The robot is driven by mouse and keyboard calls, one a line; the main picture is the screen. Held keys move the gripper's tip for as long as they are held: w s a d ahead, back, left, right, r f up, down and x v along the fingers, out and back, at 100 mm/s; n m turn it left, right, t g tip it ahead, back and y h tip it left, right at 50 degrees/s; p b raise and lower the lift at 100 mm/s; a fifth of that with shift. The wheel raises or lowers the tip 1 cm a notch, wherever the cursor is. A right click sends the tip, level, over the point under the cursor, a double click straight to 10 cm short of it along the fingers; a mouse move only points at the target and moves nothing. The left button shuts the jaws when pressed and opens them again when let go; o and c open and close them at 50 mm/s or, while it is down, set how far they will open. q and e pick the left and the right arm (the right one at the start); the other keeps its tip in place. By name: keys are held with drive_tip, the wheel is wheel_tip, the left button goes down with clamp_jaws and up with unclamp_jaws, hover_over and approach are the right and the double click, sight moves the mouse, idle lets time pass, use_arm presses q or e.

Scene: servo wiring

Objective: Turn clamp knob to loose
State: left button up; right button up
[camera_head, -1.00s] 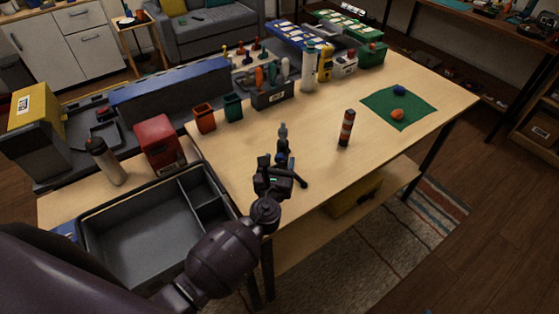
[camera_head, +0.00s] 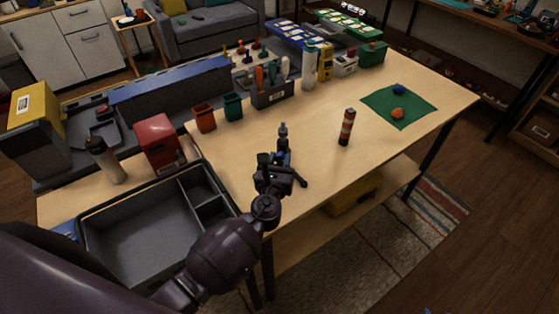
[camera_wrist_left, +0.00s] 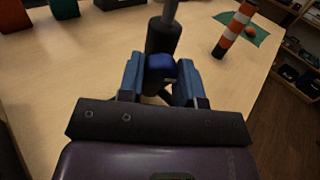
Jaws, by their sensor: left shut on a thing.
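My left gripper (camera_head: 279,163) is over the near edge of the wooden table, beside a small dark clamp (camera_head: 283,138). In the left wrist view the two blue fingers (camera_wrist_left: 161,78) are shut on a blue knob (camera_wrist_left: 160,63). Behind the knob stands a dark cylindrical body with a grey rod on top, the clamp (camera_wrist_left: 163,35). The gripper hides the lower part of the clamp and how it meets the table. My right gripper is not in view.
A red, white and black striped cylinder (camera_head: 346,127) stands to the right on the table. A green mat (camera_head: 408,113) lies farther right. A grey tray (camera_head: 134,239) sits at the left. The tabletop between clamp and cylinder is clear.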

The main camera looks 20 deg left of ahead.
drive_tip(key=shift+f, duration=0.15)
use_arm(q)
drive_tip(key=n+b, duration=0.2)
drive_tip(key=n, duration=0.1)
drive_tip(key=shift+f, duration=0.15)
drive_tip(key=n+b, duration=0.2)
drive_tip(key=n, duration=0.2)
drive_tip(key=n+b, duration=0.1)
drive_tip(key=n, duration=0.1)
drive_tip(key=shift+n+b, duration=0.3)
drive_tip(key=shift+n, duration=0.1)
drive_tip(key=n+b, duration=0.1)
drive_tip(key=n, duration=0.3)
drive_tip(key=shift+b, duration=0.35)
drive_tip(key=shift+n+b, duration=0.3)
drive_tip(key=shift+n, duration=0.9)
drive_tip(key=shift+r+n, duration=0.2)
drive_tip(key=shift+n, duration=0.6)
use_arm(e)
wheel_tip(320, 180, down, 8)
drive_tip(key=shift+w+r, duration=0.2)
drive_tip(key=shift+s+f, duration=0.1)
